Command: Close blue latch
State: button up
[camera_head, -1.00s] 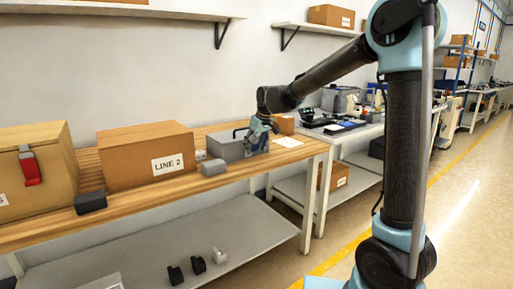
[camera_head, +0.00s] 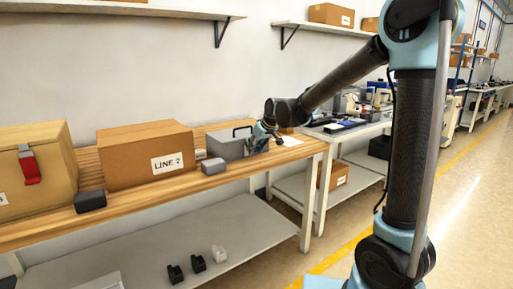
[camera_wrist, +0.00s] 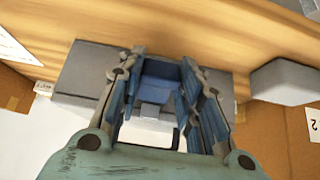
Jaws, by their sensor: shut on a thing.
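A grey box (camera_head: 227,146) with a dark carrying handle stands near the right end of the wooden bench. Its blue latch (camera_wrist: 168,75) shows in the wrist view, on the side of the grey box (camera_wrist: 85,72) facing my gripper. My gripper (camera_wrist: 163,84) has a finger on each side of the latch and is shut on it. In the head view my gripper (camera_head: 260,138) is at the right side of the box and hides the latch there. I cannot tell the latch's exact angle.
A small grey block (camera_head: 213,167) lies on the bench in front of the box. A cardboard carton (camera_head: 140,152) marked LINE 2 stands to the left. A wooden box with a red latch (camera_head: 29,170) stands at far left. Papers (camera_head: 289,141) lie to the right.

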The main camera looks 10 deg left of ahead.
aim_at(254, 161)
notch_tip(254, 161, down, 3)
jog(key=t+y, duration=0.1)
jog(key=y, duration=0.1)
jog(key=t+y, duration=0.1)
jog(key=t, duration=0.1)
jog(key=shift+w+a+r+y, duration=0.1)
jog(key=shift+w+r+y, duration=0.1)
jog(key=shift+y, duration=0.2)
jog(key=shift+w+a+f+t+y, duration=0.15)
jog(key=shift+f+t+y, duration=0.2)
jog(key=shift+t+y, duration=0.25)
jog(key=shift+w+a+f+t+y, duration=0.1)
jog(key=shift+f+t+y, duration=0.2)
jog(key=shift+t+y, duration=0.3)
jog(key=shift+a+f+t+y, duration=0.1)
jog(key=shift+f+t+y, duration=0.05)
jog(key=shift+t+y, duration=0.2)
jog(key=o, duration=1.1)
jog(key=shift+c, duration=0.2)
jog(key=v, duration=1.1)
jog(key=shift+s+d, duration=0.2)
jog(key=shift+d, duration=0.2)
jog(key=shift+f, duration=0.1)
